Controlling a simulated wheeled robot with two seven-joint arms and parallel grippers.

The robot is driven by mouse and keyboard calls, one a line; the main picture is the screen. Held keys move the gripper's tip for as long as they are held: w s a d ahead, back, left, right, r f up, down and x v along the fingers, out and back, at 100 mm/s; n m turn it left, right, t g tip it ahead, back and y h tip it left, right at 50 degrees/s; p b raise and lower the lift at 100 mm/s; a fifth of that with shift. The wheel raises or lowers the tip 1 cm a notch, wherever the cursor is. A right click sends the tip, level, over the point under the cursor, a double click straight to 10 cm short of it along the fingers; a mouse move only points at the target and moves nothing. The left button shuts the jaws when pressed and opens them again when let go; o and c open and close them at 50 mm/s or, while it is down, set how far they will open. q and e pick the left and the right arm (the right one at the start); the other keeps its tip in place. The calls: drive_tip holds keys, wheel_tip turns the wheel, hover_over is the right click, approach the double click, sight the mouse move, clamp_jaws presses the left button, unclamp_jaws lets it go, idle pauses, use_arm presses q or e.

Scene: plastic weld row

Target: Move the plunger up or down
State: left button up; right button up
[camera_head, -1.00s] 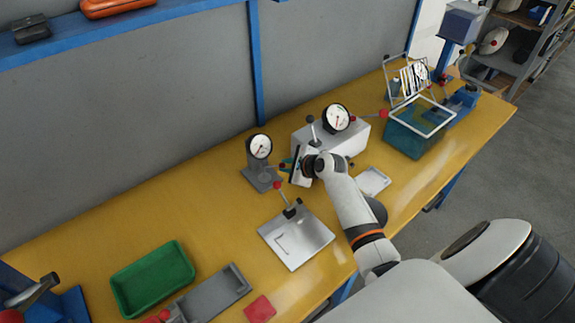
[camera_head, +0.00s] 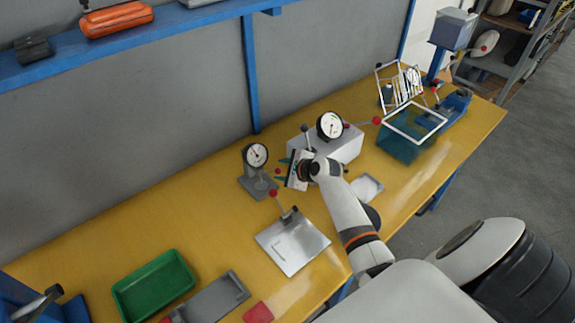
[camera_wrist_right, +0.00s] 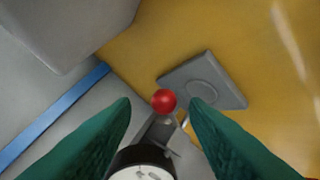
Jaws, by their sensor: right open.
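The dial gauge (camera_head: 256,155) stands on a grey stand (camera_head: 258,186) near the back of the yellow bench. Its plunger's red ball (camera_head: 278,170) sits just right of the stand. In the right wrist view the red ball (camera_wrist_right: 164,101) shows above the dial (camera_wrist_right: 140,173), over the grey base plate (camera_wrist_right: 215,82). My right gripper (camera_head: 281,171) is open, with its green fingers either side of the ball. In the right wrist view the fingertips (camera_wrist_right: 160,103) flank the ball with a gap on both sides. My left gripper is not in view.
A grey box with a dial (camera_head: 338,148) stands close behind and right of my right gripper. A metal plate fixture with a red-knobbed lever (camera_head: 292,243) lies in front. A green tray (camera_head: 153,285) is front left. The bench left of the gauge is clear.

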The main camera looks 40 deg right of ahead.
drive_tip(key=v, duration=1.2)
drive_tip(key=shift+d+f, duration=0.1)
